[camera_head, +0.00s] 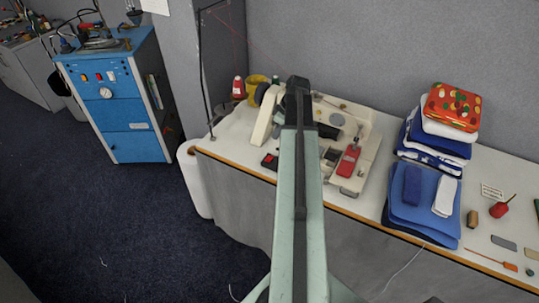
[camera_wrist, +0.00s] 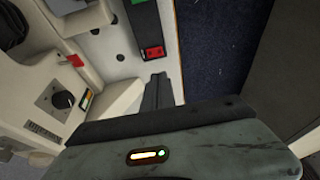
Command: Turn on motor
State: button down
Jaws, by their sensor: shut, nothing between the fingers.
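A sewing machine with a cream body (camera_head: 264,116) stands on the cloth table, partly hidden behind my arm. A small black switch box with a red part (camera_head: 270,160) sits near the table's front edge, left of my arm. In the wrist view a switch box with a red button (camera_wrist: 153,52) and a green part (camera_wrist: 143,19) shows at the top centre. My gripper (camera_wrist: 158,82) is shut and empty, its dark fingers pointing toward the box and just below it in the picture. I cannot tell whether they touch. In the head view its fingertips are hidden.
The cream machine body (camera_wrist: 112,98) with a black knob is close on the left in the wrist view. Folded blue cloths (camera_head: 425,200) are stacked to the right. A blue cabinet (camera_head: 118,100) stands at the left. Dark carpet (camera_head: 90,200) lies clear in front.

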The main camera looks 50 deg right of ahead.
aim_at(267, 160)
jog(key=shift+f, duration=0.1)
jog(key=b+x, duration=0.9)
jog(key=s+b+x, duration=0.1)
jog(key=b+x, duration=0.3)
jog(key=shift+a+f+b, duration=0.2)
jog(key=shift+f+b, duration=0.15)
jog(key=shift+f, duration=0.2)
jog(key=shift+r, duration=0.1)
